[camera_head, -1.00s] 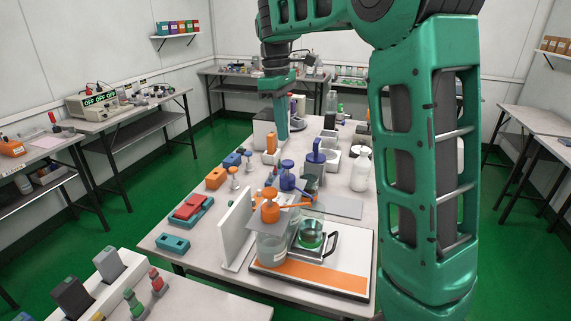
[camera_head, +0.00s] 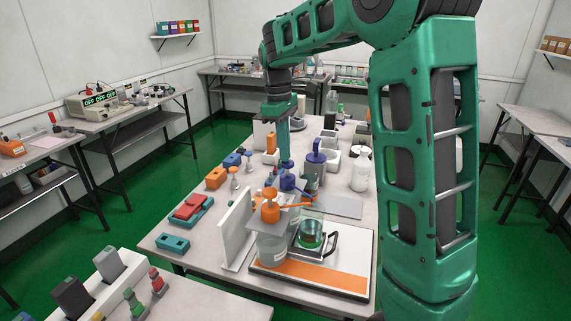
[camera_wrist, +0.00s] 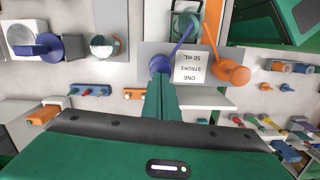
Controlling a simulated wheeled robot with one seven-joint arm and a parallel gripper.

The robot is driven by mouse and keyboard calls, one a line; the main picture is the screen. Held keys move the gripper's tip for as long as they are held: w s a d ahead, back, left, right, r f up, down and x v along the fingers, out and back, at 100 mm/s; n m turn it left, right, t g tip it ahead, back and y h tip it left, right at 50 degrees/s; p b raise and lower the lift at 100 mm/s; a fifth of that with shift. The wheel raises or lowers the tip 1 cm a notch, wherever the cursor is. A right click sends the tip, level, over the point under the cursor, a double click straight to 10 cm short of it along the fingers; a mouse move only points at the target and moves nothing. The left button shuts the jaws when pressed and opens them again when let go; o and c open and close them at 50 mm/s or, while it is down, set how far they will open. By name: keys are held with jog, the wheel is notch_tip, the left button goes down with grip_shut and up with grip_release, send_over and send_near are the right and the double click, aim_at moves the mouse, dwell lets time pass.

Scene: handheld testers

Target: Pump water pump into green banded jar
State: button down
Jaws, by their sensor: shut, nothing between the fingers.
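A clear jar with a green band (camera_head: 311,234) stands in a dark-handled holder on the orange-edged board; it also shows at the top of the wrist view (camera_wrist: 184,24). Which pump holds water cannot be told. My gripper (camera_head: 286,162) is shut and empty, pointing down just above the blue pump head; contact cannot be told.
A white upright panel (camera_head: 238,230) stands left of the pumps. A card reading "ONE STROKE 50 mL" (camera_wrist: 191,67) lies between the pump heads. A tall blue-topped device (camera_head: 316,158) and a white bottle (camera_head: 361,170) stand close behind on the crowded table.

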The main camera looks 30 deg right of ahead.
jog(key=shift+f, duration=0.1)
jog(key=shift+f, duration=1.65)
jog(key=shift+w+a+r, duration=0.3)
jog(key=shift+w+a, duration=0.2)
jog(key=shift+w, duration=0.1)
jog(key=shift+w+a+r, duration=0.25)
jog(key=shift+w+a, duration=0.25)
jog(key=shift+w, duration=0.1)
notch_tip(320, 180, up, 11)
jog(key=w, duration=0.1)
jog(key=shift+a+f, duration=0.2)
jog(key=shift+a, duration=0.1)
jog(key=shift+s+d+f, duration=0.3)
jog(key=shift+s+d, duration=0.25)
jog(key=shift+s, duration=0.15)
jog(key=shift+s+d+f, duration=0.3)
jog(key=shift+s+d, duration=0.25)
jog(key=shift+s, duration=0.15)
